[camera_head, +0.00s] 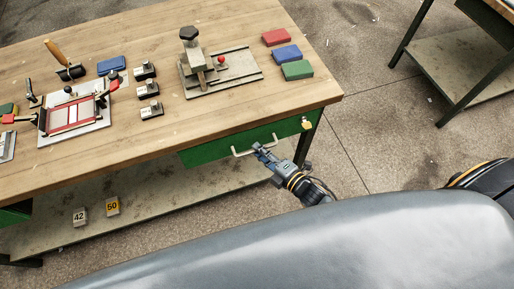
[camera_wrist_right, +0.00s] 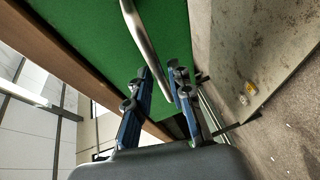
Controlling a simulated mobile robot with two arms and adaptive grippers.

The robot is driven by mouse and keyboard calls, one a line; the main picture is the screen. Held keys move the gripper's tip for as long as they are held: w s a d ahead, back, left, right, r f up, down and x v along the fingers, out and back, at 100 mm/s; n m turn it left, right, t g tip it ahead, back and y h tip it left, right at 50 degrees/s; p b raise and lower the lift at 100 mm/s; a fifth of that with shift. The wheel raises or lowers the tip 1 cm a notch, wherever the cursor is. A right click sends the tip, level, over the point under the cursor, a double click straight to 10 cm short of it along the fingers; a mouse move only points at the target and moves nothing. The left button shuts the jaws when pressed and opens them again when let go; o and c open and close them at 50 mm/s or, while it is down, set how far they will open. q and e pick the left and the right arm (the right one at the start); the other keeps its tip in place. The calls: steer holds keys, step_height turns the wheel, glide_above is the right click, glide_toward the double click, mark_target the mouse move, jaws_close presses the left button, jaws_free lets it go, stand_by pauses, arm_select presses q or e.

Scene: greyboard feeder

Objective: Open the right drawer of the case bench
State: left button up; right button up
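The right drawer (camera_head: 210,153) of the case bench has a green front, close under the wooden top, with a pale bar handle (camera_head: 240,153). No gap shows behind the front. My right gripper (camera_head: 260,149) is at the handle, coming from the front right. In the right wrist view, the green drawer front (camera_wrist_right: 90,35) fills the top and the metal handle (camera_wrist_right: 138,35) runs down toward the space between my fingertips (camera_wrist_right: 159,72). The fingers stand apart; contact with the handle is not clear. My left gripper is not in view.
The bench top (camera_head: 150,150) carries a press fixture (camera_head: 215,70), red, blue and green blocks (camera_head: 297,70), and a framed jig (camera_head: 72,115). A lower shelf (camera_head: 150,205) holds tags marked 42 and 50. Open floor (camera_head: 350,110) lies to the right, before another bench (camera_head: 460,60).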

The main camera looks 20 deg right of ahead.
steer(key=shift+x, duration=0.9)
steer(key=shift+c, duration=0.5)
jaws_close()
steer(key=shift+s, duration=0.15)
